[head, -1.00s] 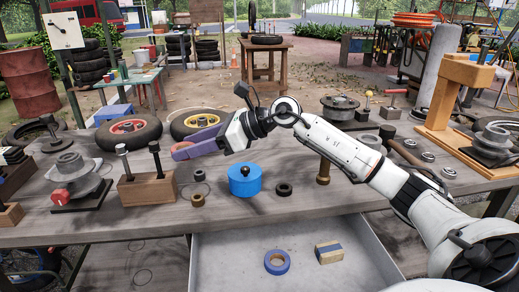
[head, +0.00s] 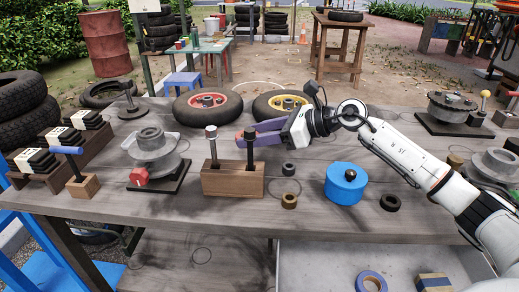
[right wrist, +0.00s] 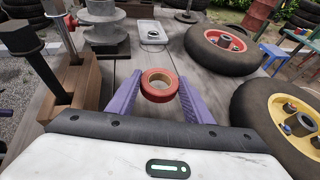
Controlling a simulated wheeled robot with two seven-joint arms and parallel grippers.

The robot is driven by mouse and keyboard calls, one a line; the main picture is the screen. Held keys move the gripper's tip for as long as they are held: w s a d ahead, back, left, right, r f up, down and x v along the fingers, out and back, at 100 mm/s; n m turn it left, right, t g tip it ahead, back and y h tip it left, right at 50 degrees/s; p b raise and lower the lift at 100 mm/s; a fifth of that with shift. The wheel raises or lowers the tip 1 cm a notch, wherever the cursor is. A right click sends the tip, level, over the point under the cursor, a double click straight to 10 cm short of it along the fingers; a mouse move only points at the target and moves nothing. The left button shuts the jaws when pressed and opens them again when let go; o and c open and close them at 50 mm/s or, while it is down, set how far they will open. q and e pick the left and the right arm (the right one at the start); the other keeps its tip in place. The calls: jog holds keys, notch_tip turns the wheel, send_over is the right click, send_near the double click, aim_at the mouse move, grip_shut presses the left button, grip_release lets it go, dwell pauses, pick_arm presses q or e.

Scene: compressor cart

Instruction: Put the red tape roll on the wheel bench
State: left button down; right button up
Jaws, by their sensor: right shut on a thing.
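The red tape roll (right wrist: 159,86) sits between the purple fingers of my right gripper (right wrist: 160,98) in the right wrist view. The gripper is shut on it and holds it above the grey workbench. My left gripper is not in view.
The grey workbench (head: 120,212) lies between me and the wooden bench. Red-hubbed (head: 207,101) and yellow-hubbed (head: 284,104) wheels lie at its far edge. A blue lidded pot (head: 345,184) stands near the front. An open drawer (head: 310,270) is below. A green table (head: 205,46) stands behind.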

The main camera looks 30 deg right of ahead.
aim_at(255, 157)
jog(key=shift+f+b, duration=0.35)
jog(key=shift+f, duration=1.7)
jog(key=shift+f, duration=0.1)
jog(key=shift+f, duration=0.15)
jog(key=o, duration=1)
jog(key=shift+o, duration=0.2)
jog(key=shift+r, duration=0.4)
jog(key=v, duration=1.1)
jog(key=shift+s+d, duration=0.3)
jog(key=shift+s, duration=0.05)
